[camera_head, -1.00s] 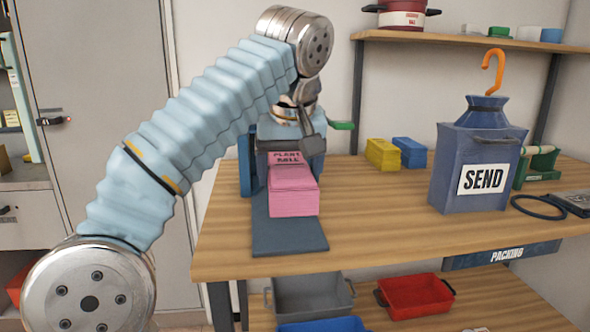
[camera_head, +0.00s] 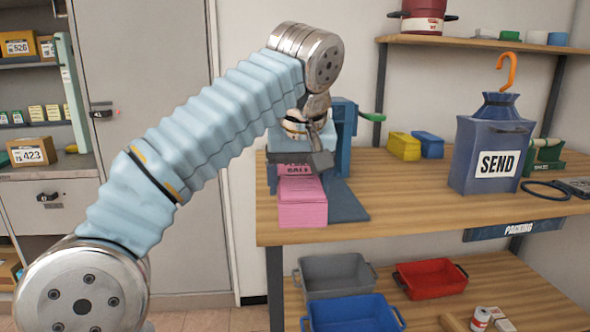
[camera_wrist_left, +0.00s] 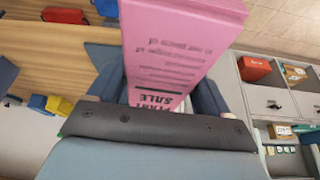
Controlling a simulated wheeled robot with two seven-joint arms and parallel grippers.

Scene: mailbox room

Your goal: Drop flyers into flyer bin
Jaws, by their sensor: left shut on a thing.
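My left gripper (camera_head: 298,168) is shut on a stack of pink flyers (camera_head: 302,205) with dark "PLANT SALE" print. In the head view the stack hangs in front of the gripper, over the left part of the wooden table. In the left wrist view the flyers (camera_wrist_left: 178,45) reach out from between the fingers, and the dark gripper body (camera_wrist_left: 160,128) covers their near end. None of the bins in view has a readable flyer label. My right gripper is not in view.
A blue stand with a dark flat base (camera_head: 345,205) stands right beside the flyers. A blue SEND bag (camera_head: 490,155) is at the right. Below are grey (camera_head: 335,262), blue (camera_head: 355,320) and red (camera_head: 432,278) bins. Shelves and a cabinet (camera_head: 150,110) stand left.

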